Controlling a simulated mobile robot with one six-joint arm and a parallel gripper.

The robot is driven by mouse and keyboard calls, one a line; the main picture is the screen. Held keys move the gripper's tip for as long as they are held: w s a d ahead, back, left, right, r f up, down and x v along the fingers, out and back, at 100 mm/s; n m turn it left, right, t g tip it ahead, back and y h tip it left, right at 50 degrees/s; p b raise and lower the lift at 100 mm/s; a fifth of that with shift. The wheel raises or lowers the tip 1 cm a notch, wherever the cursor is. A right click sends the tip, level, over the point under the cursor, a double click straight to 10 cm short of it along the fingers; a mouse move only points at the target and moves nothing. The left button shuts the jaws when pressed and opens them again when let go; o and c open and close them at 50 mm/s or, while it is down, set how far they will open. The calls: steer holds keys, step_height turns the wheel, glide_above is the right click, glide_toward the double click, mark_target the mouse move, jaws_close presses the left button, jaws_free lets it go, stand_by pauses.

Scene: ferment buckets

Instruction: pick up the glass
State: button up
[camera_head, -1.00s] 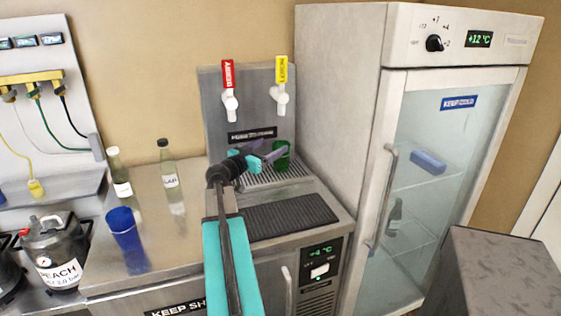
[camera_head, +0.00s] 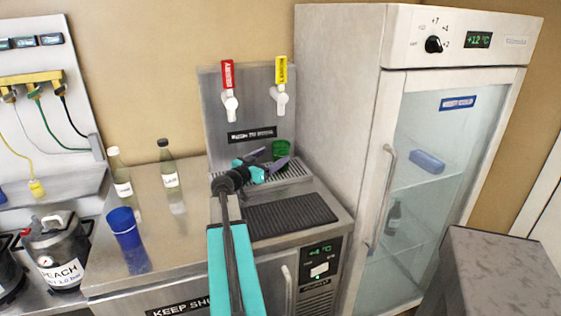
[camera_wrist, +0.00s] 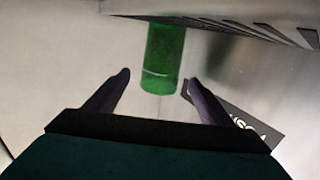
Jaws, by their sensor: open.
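A green glass (camera_head: 281,149) stands on the drip tray (camera_head: 262,179) below the taps. Its lower part is partly hidden by my gripper in the head view. My gripper (camera_head: 270,160) is open, with its two dark fingers pointing at the glass. In the wrist view the green glass (camera_wrist: 163,58) is just ahead of and between the fingertips (camera_wrist: 156,80), with a gap on each side. A blue glass (camera_head: 124,228) stands apart on the counter at the left.
A red tap (camera_head: 227,76) and a yellow tap (camera_head: 281,72) hang above the tray. Two bottles (camera_head: 120,172) (camera_head: 167,165) stand left of the dispenser. A tall fridge (camera_head: 340,110) is close on the right. A black mat (camera_head: 288,215) lies in front of the tray.

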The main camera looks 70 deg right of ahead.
mark_target(281, 149)
steer(key=shift+d, duration=0.15)
steer(key=shift+p+x, duration=0.95)
steer(key=shift+x, duration=2.05)
steer(key=shift+c, duration=0.4)
steer(key=c, duration=1.5)
steer(key=shift+r, duration=0.2)
